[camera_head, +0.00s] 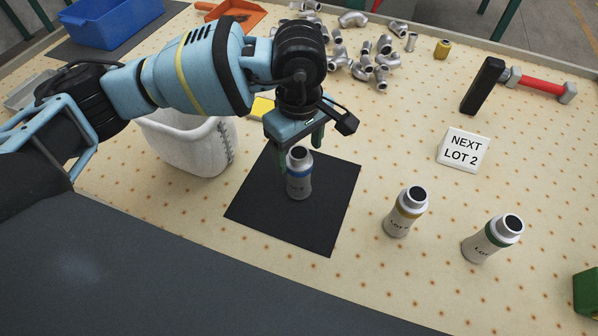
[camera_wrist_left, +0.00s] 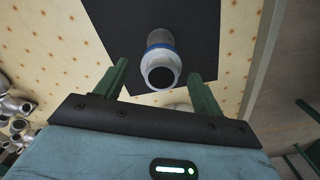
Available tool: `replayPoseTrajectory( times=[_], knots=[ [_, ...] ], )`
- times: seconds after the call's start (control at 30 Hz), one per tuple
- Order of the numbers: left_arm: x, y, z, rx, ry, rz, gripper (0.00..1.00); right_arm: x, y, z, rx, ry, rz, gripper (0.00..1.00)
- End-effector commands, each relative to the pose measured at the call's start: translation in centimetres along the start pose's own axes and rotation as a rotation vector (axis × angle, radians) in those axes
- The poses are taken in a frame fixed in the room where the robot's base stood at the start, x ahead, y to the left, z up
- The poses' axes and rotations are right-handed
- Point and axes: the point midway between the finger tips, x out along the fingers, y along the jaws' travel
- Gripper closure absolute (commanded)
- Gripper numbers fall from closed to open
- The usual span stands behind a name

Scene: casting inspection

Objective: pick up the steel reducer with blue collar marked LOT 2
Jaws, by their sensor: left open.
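The steel reducer with the blue collar (camera_head: 299,180) stands upright on a black mat (camera_head: 327,207). Its label is too small to read surely. My left gripper (camera_head: 301,142) is over the reducer's top, its green fingers pointing down. In the left wrist view the reducer (camera_wrist_left: 161,66) shows its open mouth and blue collar, between and just beyond the two open fingers (camera_wrist_left: 160,88). The fingers do not visibly touch it. A white sign (camera_head: 463,150) reading NEXT LOT 2 lies to the right of the mat. My right gripper is not in view.
A yellow-collared reducer (camera_head: 405,212) and a green-collared reducer (camera_head: 492,239) stand to the right. A white bin (camera_head: 190,145) is left of the mat. A hammer (camera_head: 540,86) and several loose pipe fittings (camera_head: 365,60) lie at the back.

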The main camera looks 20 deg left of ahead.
Motion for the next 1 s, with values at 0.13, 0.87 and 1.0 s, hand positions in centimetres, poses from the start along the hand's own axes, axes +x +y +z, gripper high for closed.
replayPoseTrajectory(
  times=[0.13, 0.87, 1.0],
  knots=[
    [2.1, -0.2, 0.1, 0.000, -0.001, -0.003, 0.31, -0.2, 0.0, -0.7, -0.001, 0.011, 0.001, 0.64],
    [4.4, -0.1, 0.1, 0.000, -0.001, 0.000, 0.65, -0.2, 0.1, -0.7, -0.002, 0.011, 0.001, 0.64],
    [4.4, -0.1, 0.1, 0.000, -0.001, 0.000, 0.84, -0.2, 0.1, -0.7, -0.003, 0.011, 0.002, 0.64]
  ],
)
